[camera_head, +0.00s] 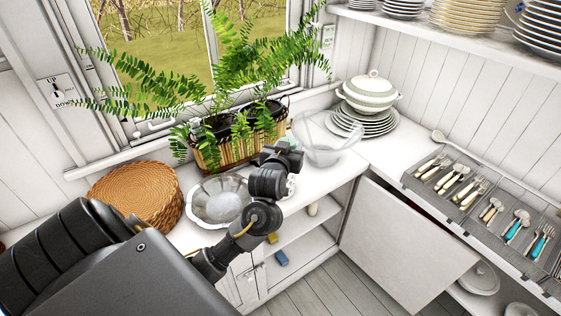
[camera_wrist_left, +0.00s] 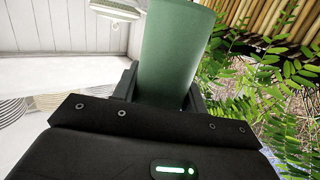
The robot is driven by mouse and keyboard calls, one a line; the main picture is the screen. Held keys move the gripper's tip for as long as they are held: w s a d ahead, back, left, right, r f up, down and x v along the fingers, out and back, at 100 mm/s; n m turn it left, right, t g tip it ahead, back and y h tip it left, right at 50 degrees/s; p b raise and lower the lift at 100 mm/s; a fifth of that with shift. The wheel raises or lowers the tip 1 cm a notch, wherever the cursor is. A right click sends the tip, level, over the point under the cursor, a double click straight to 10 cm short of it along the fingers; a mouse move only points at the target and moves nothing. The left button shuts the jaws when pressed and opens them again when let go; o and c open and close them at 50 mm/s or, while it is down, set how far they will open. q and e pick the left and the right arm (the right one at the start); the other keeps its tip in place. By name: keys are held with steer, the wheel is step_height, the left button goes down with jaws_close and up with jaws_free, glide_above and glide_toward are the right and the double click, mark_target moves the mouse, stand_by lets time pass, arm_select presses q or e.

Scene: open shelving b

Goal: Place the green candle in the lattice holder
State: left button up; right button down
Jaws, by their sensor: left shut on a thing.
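My left gripper (camera_head: 283,152) is above the white counter, in front of the plant basket. In the left wrist view its fingers are shut on the green candle (camera_wrist_left: 176,52), a smooth, dull green cylinder that extends away from the palm. In the head view the candle is mostly or wholly hidden by the gripper. A small white object (camera_head: 291,184) shows beside my wrist, partly covered; I cannot tell whether it is the lattice holder. My right gripper is not in view.
A fern in a bamboo basket (camera_head: 238,147) stands close behind the gripper. A metal bowl (camera_head: 221,205) and a wicker stack (camera_head: 137,190) are left. A glass bowl (camera_head: 325,153) and a tureen (camera_head: 369,92) on plates are right. Cutlery trays (camera_head: 500,215) lie farther right.

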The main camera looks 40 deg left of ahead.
arm_select(q)
steer(key=w+a+f+p, duration=0.2)
steer(key=a+f, duration=0.4)
steer(key=f, duration=0.4)
steer(key=shift+w, duration=0.65)
steer(key=shift+f+b, duration=0.35)
steer(key=shift+f, duration=0.2)
steer(key=o, duration=1.1)
